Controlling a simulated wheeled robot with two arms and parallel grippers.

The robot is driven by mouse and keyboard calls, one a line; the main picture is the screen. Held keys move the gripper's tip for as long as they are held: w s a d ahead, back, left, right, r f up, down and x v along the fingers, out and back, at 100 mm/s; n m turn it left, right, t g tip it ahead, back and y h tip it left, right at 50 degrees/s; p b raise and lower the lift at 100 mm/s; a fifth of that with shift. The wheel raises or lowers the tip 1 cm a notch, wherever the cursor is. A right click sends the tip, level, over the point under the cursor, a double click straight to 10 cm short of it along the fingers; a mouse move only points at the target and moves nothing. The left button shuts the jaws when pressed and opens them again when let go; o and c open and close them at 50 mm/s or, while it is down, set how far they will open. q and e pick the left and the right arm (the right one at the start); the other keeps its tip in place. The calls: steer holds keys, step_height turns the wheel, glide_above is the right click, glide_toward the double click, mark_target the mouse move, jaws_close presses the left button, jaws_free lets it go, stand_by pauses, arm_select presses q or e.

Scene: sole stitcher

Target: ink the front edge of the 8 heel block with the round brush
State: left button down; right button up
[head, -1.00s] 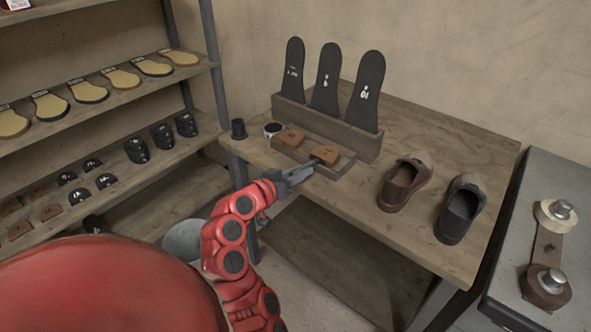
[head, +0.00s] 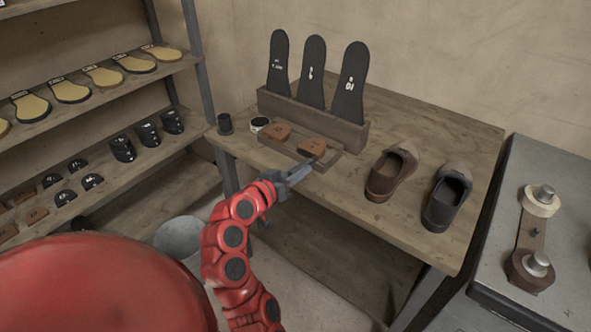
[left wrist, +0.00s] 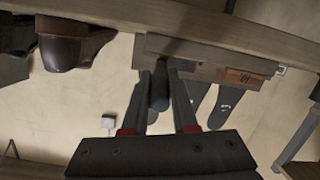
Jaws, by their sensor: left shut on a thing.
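Two brown heel blocks sit in a low wooden tray (head: 327,165) on the bench: a left block (head: 275,131) and a right block (head: 312,147). In the left wrist view, which is upside down, the left block (left wrist: 243,78) reads 10. The right block's number is too small to read. My left gripper (head: 306,169) is at the front of the right block. It is shut on a dark round handle (left wrist: 160,92), apparently the round brush. The brush tip and any contact with the block are hidden. My right gripper is not in view.
Three dark soles (head: 311,72) stand in a wooden rack (head: 347,133) behind the tray. A white-rimmed tin (head: 260,124) and black cup (head: 225,123) stand left. Two shoes, brown (head: 390,172) and dark (head: 446,197), stand right. A machine (head: 490,270) stands far right.

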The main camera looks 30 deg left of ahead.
arm_select(q)
steer(key=shift+a+f+b, duration=0.15)
steer(key=shift+a+b, duration=0.5)
steer(key=shift+b, duration=0.05)
steer(key=shift+a, duration=0.3)
steer(key=a+b, duration=0.2)
steer(key=a, duration=0.1)
steer(key=a+b, duration=0.1)
steer(key=b, duration=0.1)
steer(key=shift+w+a, duration=0.15)
steer(key=shift+w, duration=0.15)
steer(key=d, duration=0.3)
steer(key=shift+s+d+p, duration=0.25)
steer(key=shift+d+p, duration=0.05)
steer(key=shift+p, duration=0.05)
stand_by(0.5)
